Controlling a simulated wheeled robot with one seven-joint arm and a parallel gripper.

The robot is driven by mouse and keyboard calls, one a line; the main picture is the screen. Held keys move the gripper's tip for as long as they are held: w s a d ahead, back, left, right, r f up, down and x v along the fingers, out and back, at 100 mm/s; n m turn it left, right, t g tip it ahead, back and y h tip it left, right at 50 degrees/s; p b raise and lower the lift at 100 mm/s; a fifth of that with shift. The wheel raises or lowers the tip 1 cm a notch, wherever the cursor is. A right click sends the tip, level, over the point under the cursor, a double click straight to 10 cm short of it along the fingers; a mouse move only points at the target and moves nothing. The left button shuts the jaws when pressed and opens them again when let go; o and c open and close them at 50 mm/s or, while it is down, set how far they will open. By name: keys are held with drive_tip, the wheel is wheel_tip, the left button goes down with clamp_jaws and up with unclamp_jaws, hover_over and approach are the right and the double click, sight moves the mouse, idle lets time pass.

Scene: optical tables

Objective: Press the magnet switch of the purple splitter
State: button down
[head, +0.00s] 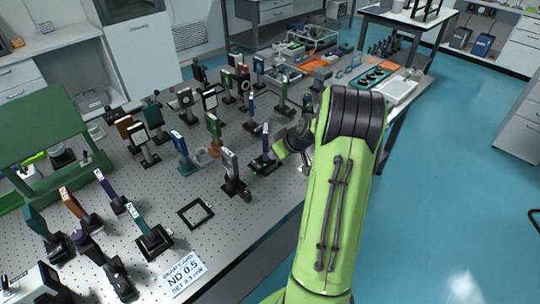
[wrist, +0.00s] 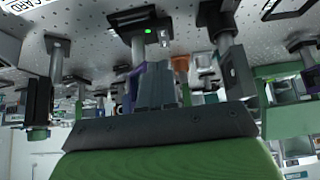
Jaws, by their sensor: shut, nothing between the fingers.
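The purple splitter (head: 265,138) stands upright on a black magnetic base (head: 263,164) near the table's front edge. The wrist view appears upside down, with the table at the top. There the splitter's purple edge (wrist: 135,78) shows just left of my fingers, which hide much of it. Its black base (wrist: 140,22) bears a lit green spot (wrist: 147,31). My gripper (wrist: 158,72) is shut and empty, close to the splitter. In the head view my gripper (head: 278,150) is just right of the splitter, partly hidden by my arm. Contact cannot be told.
Several other optics on posts crowd the perforated table (head: 225,215). A grey-framed optic (head: 230,165) stands to the left of the splitter. A flat black frame (head: 195,212) and an ND 0.5 card (head: 184,275) lie nearer the front. Open blue floor (head: 440,190) is on the right.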

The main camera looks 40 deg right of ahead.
drive_tip(key=shift+s+r, duration=0.7)
drive_tip(key=shift+s, duration=0.2)
drive_tip(key=shift+s+r, duration=0.65)
drive_tip(key=shift+s, duration=0.2)
